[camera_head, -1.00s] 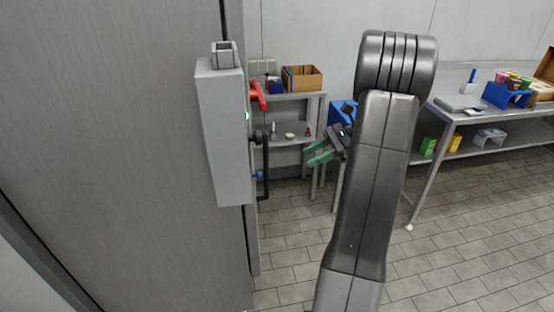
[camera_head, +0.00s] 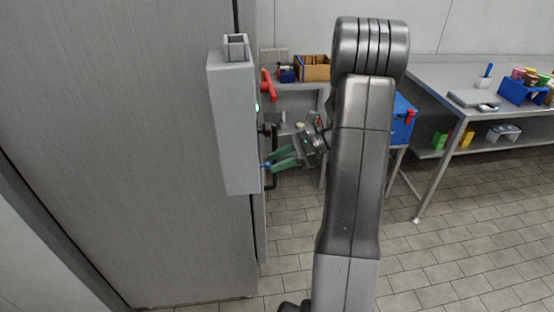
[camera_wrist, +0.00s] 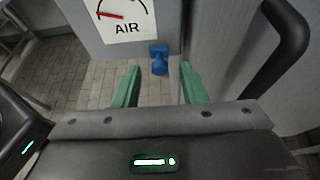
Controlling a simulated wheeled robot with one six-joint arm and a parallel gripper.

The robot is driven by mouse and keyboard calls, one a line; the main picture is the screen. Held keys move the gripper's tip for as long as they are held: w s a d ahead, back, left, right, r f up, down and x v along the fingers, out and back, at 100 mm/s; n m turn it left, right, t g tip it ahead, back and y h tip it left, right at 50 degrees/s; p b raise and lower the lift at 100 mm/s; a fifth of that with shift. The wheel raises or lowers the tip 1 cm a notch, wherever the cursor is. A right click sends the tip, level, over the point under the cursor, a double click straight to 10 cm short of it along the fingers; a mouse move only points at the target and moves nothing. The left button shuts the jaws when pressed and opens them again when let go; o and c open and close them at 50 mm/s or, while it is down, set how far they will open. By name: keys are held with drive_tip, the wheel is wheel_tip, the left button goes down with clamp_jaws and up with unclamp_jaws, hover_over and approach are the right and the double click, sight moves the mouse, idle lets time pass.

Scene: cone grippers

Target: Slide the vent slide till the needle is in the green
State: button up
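The blue knob (camera_wrist: 159,60), which appears to be the vent slide's, shows in the wrist view below the gauge. It also shows in the head view (camera_head: 264,166) at the edge of the grey box. The white gauge (camera_wrist: 127,18) reads AIR; its red needle points left, away from the bit of green arc at the upper right. The top of its dial is cut off. My gripper (camera_wrist: 159,69) is open, its green fingers on either side of the knob in the picture, with gaps on both sides. In the head view my gripper (camera_head: 270,164) is beside the box face, close to the knob.
The grey box (camera_head: 233,125) is mounted by the large grey cabinet (camera_head: 130,130). A black handle (camera_wrist: 281,50) stands close on the right in the wrist view. Tables stand behind; the tiled floor (camera_head: 450,250) is open.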

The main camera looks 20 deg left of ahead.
drive_tip(key=shift+s+a+f, duration=0.15)
drive_tip(key=shift+a, duration=0.1)
clamp_jaws()
drive_tip(key=s+d, duration=0.1)
drive_tip(key=s, duration=0.1)
drive_tip(key=s+d, duration=0.1)
drive_tip(key=shift+s+d, duration=0.2)
drive_tip(key=shift+s, duration=0.2)
unclamp_jaws()
